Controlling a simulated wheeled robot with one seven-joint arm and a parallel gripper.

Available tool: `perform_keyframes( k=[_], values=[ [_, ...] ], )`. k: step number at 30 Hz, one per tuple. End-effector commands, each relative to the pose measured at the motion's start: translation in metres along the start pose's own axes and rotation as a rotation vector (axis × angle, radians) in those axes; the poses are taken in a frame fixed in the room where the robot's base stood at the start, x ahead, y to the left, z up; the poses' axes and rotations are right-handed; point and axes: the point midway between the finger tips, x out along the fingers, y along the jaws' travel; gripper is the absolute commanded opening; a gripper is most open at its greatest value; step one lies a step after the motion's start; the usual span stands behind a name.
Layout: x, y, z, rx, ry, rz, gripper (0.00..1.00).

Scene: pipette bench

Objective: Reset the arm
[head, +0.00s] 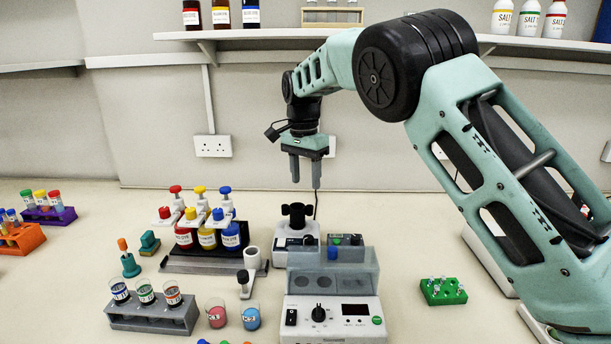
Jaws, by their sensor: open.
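My gripper (305,172) hangs from my arm, pointing down, high above the bench near the back wall. Its two fingers are apart with nothing between them. It is above and behind a small white device with a black top (297,222) and touches nothing that I can see. My arm reaches in from the right, bent at a high black elbow joint, with the forearm going down to the left.
Below are a white device with a dial (333,320), a dye bottle rack (200,262), a grey cup rack (150,320) and a green block (443,291). Coloured tube racks (48,214) stand left. A shelf (250,33) with bottles runs behind my arm.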

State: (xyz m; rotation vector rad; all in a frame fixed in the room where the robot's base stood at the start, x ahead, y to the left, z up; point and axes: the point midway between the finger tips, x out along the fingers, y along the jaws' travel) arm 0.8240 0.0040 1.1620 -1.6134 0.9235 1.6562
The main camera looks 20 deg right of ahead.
Motion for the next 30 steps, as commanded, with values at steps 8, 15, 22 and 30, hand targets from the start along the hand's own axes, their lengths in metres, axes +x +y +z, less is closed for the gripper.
perform_keyframes(
  k=[8, 15, 22, 30],
  values=[
    [-0.008, 0.0, 0.0, 0.0, 0.0, 0.0, 0.49],
    [-0.008, 0.002, 0.002, -0.009, -0.004, -0.002, 0.49],
    [-0.011, 0.035, 0.063, -0.263, -0.084, -0.05, 0.49],
    [-0.005, 0.127, 0.188, -0.816, -0.123, -0.128, 0.49]
  ],
)
